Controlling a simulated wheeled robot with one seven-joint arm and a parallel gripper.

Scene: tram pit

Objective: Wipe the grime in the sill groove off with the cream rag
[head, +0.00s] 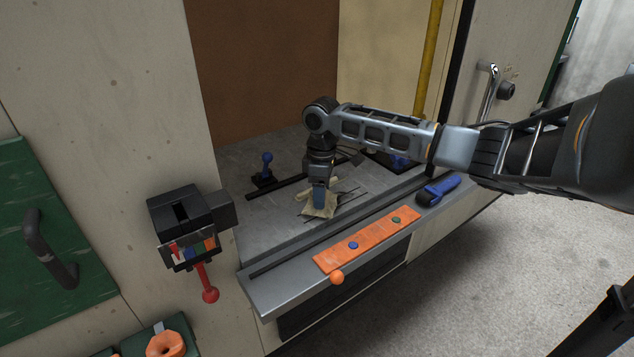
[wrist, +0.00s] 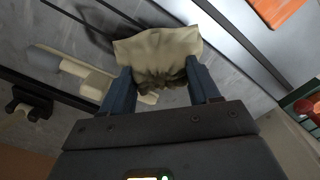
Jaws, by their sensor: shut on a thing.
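The cream rag (head: 318,211) is pinched in my gripper (head: 319,192), low over the grey floor inside the doorway. In the wrist view the rag (wrist: 158,48) is bunched between both fingertips and spreads out beyond them. The sill groove (head: 300,252) is a dark line along the doorway's front edge, nearer the camera than the rag; it also shows in the wrist view (wrist: 243,53). The rag is apart from the groove. Thin dark streaks lie on the floor around the rag. I cannot make out grime in the groove.
An orange strip (head: 367,241) with coloured knobs lies along the sill. A blue-handled tool (head: 437,190) lies to its right. A blue-knobbed lever (head: 266,170) stands on the floor behind. A black box (head: 185,225) is on the left post. A cream-handled thing (wrist: 88,73) lies beside my gripper.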

